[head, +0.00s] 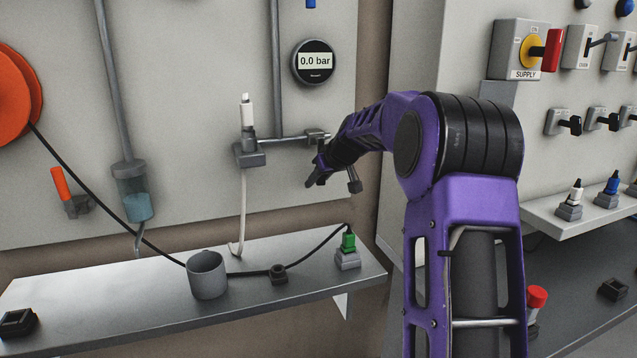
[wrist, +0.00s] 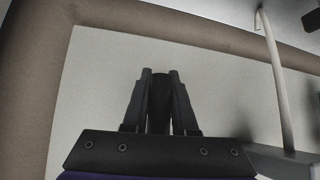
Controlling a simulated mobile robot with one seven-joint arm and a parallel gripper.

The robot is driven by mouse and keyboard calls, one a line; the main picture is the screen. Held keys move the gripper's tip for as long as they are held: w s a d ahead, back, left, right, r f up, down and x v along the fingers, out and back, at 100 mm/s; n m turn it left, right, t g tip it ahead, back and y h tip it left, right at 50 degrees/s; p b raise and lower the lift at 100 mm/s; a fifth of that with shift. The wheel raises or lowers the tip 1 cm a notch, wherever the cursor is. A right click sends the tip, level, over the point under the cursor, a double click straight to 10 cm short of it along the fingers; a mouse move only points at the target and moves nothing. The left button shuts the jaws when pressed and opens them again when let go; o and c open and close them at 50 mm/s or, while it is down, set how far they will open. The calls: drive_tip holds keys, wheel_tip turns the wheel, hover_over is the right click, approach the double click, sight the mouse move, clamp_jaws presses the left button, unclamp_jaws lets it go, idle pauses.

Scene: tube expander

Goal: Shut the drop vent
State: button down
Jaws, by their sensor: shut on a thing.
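My gripper (head: 314,180) is at the panel, just below and beside a small grey valve fitting (head: 317,136) at the right end of a thin pipe. No label marks this fitting as the drop vent, but it is the valve at my gripper. In the wrist view my gripper (wrist: 160,75) has its two fingers close together, with a dark piece (wrist: 160,102) between them that looks like a handle. My fingers and wrist hide most of it, so I cannot tell how far it is turned.
A gauge (head: 316,62) above reads 0.0 bar. A white hose fitting (head: 246,115) is left of the valve. An orange-handled lever (head: 61,184) is far left. A grey cup (head: 207,276) and a green plug (head: 348,242) stand on the shelf (head: 110,310) below.

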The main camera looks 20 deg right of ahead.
drive_tip(key=c, duration=0.7)
unclamp_jaws()
drive_tip(key=shift+a, duration=0.1)
drive_tip(key=v, duration=1.7)
drive_tip(key=shift+s+r, duration=0.1)
drive_tip(key=shift+r, duration=0.05)
